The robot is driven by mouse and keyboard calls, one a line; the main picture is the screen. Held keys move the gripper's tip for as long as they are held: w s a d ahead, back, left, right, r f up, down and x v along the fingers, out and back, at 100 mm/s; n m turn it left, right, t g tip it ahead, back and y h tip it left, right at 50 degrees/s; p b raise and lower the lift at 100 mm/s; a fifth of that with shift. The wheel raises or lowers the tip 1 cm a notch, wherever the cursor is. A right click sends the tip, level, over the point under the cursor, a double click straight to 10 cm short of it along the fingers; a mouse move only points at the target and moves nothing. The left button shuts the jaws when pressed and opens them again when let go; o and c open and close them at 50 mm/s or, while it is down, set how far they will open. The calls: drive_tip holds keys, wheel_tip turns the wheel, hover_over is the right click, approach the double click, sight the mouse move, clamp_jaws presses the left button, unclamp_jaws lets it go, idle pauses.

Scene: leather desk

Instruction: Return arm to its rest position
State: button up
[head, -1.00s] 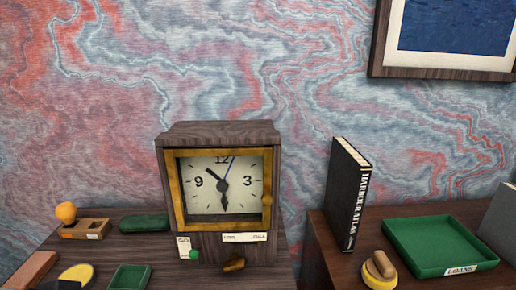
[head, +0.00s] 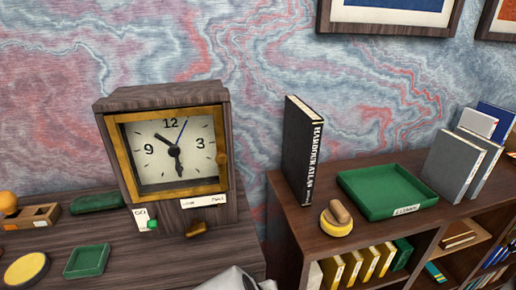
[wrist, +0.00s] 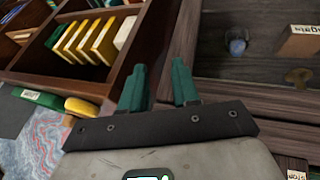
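My gripper (wrist: 158,88) shows in the wrist view with its two green fingers apart and nothing between them. Behind the fingers is the dark wooden side of the bookcase, beside the desk. In the head view only a pale grey part of my arm shows at the bottom edge, near the gap between desk and bookcase; the fingers are out of that view.
A wooden clock (head: 168,150) stands on the desk (head: 160,262). On the bookcase are an upright black book (head: 301,150), a green tray (head: 386,190), a yellow-based wooden-handled object (head: 337,219) and grey books (head: 452,165). Yellow-spined books (head: 352,268) fill a shelf below.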

drive_tip(key=s+d+f+m+g+b, duration=0.1)
drive_tip(key=s+d+f, duration=0.4)
drive_tip(key=d, duration=0.5)
drive_tip(key=s+d+f+g+b, duration=0.1)
drive_tip(key=s+d+f, duration=0.2)
drive_tip(key=d+f, duration=0.6)
drive_tip(key=s+d+f+m, duration=0.1)
drive_tip(key=s+d, duration=0.1)
drive_tip(key=s, duration=0.3)
drive_tip(key=s+d+f+g+y, duration=0.1)
drive_tip(key=s+d+f, duration=0.1)
drive_tip(key=s, duration=0.3)
drive_tip(key=s+d+f+m+g+y+b, duration=0.1)
drive_tip(key=s+d, duration=0.2)
drive_tip(key=s, duration=0.2)
drive_tip(key=shift+s+d+f+m, duration=0.2)
drive_tip(key=shift+d+f+m, duration=0.1)
drive_tip(key=shift+d+f, duration=0.1)
